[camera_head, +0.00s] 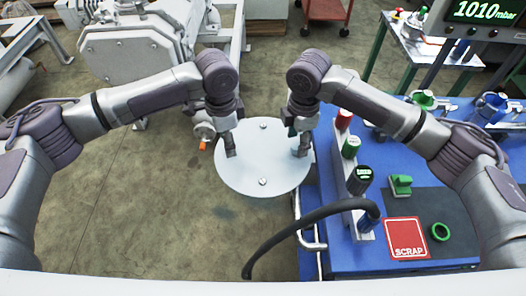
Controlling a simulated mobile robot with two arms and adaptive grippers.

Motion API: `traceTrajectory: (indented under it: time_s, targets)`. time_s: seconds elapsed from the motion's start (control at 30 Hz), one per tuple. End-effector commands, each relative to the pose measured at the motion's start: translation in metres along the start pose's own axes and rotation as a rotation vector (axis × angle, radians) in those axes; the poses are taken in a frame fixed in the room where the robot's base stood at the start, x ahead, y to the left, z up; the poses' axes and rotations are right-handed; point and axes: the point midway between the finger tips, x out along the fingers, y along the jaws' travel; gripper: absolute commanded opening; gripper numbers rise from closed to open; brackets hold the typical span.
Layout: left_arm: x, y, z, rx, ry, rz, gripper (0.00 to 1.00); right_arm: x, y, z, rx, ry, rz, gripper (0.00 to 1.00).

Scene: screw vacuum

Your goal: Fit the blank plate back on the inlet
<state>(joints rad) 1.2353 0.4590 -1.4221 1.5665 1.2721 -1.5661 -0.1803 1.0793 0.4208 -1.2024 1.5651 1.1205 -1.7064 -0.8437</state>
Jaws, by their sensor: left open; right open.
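A large round pale plate (263,170), which looks like the blank plate, lies flat in the middle, with small bolt-like parts near its far and near sides. My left gripper (230,152) points down over its left part, and my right gripper (301,150) points down over its right part. Both are open. Whether the fingers touch the plate or parts on it is too small to tell. I cannot make out the inlet; whatever is under the plate is hidden.
A blue bench (345,258) at right carries coloured bottles, a green ring (440,231), a green block (401,185) and a red SCRAP tray (406,238). A black hose (285,232) arcs beside it. A grey machine (135,50) stands behind left. A display reads 1010 mbar.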

Motion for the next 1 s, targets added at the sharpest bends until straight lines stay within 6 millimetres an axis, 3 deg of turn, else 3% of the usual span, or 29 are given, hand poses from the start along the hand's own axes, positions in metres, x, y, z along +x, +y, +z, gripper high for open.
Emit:
traceTrajectory:
  time_s: [0.2, 0.6, 0.93, 1.0]
  targets:
    - [0.024, 0.000, 0.000, 0.000, 0.000, 0.000, 0.57, 0.023, 0.000, 0.000, 0.000, 0.000, -0.001, 0.57]
    - [0.028, 0.000, 0.000, 0.001, 0.000, -0.001, 0.55, 0.028, 0.000, 0.000, -0.001, 0.000, 0.000, 0.55]
    - [0.028, 0.000, 0.000, 0.000, 0.000, -0.001, 0.00, 0.028, 0.000, 0.000, -0.001, 0.000, 0.001, 0.00]
    - [0.028, 0.000, 0.000, 0.000, 0.000, -0.001, 0.00, 0.028, 0.000, 0.000, -0.001, 0.000, 0.001, 0.00]
